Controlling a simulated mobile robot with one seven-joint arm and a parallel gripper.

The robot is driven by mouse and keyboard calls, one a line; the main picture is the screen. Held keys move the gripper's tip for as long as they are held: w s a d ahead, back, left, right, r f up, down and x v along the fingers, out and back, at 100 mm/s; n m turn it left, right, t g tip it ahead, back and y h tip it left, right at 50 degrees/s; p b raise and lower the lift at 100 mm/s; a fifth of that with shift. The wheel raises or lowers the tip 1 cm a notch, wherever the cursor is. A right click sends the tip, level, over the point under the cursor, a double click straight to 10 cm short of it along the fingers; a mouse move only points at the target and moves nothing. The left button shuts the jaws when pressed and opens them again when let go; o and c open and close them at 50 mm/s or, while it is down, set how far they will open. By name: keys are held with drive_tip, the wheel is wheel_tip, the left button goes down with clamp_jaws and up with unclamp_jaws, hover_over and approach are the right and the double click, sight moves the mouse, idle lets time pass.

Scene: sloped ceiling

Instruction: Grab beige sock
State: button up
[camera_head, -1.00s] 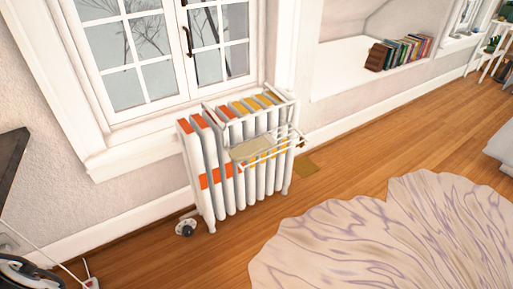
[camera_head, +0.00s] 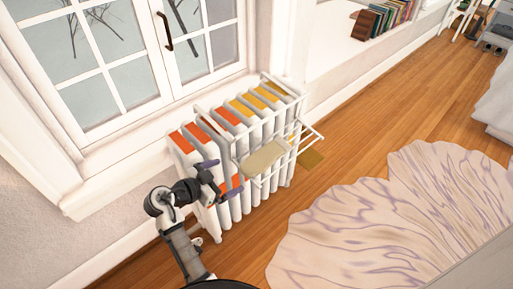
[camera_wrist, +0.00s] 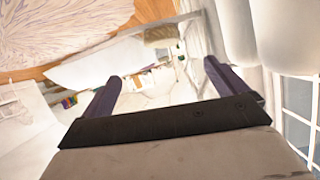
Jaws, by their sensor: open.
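The beige sock (camera_head: 264,160) lies flat across the wire bars of a white drying rack (camera_head: 312,136) hung on the front of the radiator. My gripper (camera_head: 222,178) is to the left of the sock, near the radiator's front left. Its purple fingers are apart with nothing between them, and a gap separates them from the sock. In the wrist view the open fingers (camera_wrist: 162,72) frame a distant pale part of the room. A tan object (camera_wrist: 161,36) shows beyond them; I cannot tell what it is.
The white radiator (camera_head: 238,205) with orange and yellow patches stands under the window (camera_head: 135,70). A pale rug (camera_head: 385,220) covers the floor at right. Books (camera_head: 380,20) stand in the wall niche.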

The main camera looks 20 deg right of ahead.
approach(255, 163)
drive_tip(key=x, duration=0.4)
drive_tip(key=shift+s+d+p, duration=0.1)
drive_tip(key=shift+d+p, duration=0.05)
drive_tip(key=shift+p, duration=0.25)
drive_tip(key=shift+p+x, duration=0.6)
drive_tip(key=shift+x, duration=2.3)
drive_tip(key=shift+f, duration=0.1)
drive_tip(key=c, duration=1.1)
drive_tip(key=shift+c, duration=0.2)
